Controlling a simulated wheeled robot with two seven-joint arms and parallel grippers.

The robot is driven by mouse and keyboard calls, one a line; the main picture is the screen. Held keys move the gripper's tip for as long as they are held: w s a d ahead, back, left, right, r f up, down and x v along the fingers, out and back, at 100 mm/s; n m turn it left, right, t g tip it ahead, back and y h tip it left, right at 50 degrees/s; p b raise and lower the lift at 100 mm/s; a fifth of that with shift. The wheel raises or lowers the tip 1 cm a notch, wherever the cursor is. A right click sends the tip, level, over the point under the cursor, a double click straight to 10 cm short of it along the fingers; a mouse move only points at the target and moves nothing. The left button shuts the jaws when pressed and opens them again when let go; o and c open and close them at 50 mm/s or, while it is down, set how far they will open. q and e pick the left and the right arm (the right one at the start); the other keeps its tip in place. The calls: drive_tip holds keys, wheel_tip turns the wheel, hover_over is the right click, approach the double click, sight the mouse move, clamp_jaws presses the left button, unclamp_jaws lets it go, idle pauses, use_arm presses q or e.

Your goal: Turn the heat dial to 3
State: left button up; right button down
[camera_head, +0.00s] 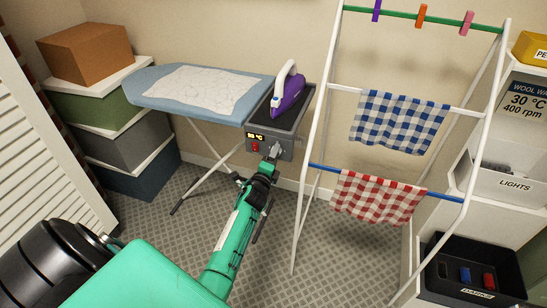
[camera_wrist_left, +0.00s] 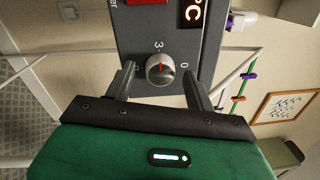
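The heat dial (camera_wrist_left: 160,69) is a round silver knob on the grey control panel (camera_wrist_left: 165,20) in the left wrist view. A red mark on it points up in the picture, roughly toward the printed 3; a 0 is printed to its right. My left gripper (camera_wrist_left: 160,76) is open, with one finger on each side of the dial and gaps visible between them. In the head view the left gripper (camera_head: 273,158) reaches the panel front (camera_head: 285,142) below the iron, and the dial is hard to make out there. My right gripper is not in view.
The purple iron (camera_head: 288,95) stands on the rest at the end of the blue ironing board (camera_head: 150,88). A drying rack (camera_head: 323,100) with checked cloths stands close on the right. Stacked boxes (camera_head: 130,140) are at the left. A red switch (camera_head: 255,146) is beside the gripper.

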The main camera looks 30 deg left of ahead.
use_arm(q)
drive_tip(key=shift+s, duration=0.1)
drive_tip(key=r+b+v, duration=0.1)
drive_tip(key=v, duration=1.2)
drive_tip(key=shift+s+d+f, duration=0.15)
drive_tip(key=shift+s+f, duration=0.15)
drive_tip(key=shift+f, duration=0.15)
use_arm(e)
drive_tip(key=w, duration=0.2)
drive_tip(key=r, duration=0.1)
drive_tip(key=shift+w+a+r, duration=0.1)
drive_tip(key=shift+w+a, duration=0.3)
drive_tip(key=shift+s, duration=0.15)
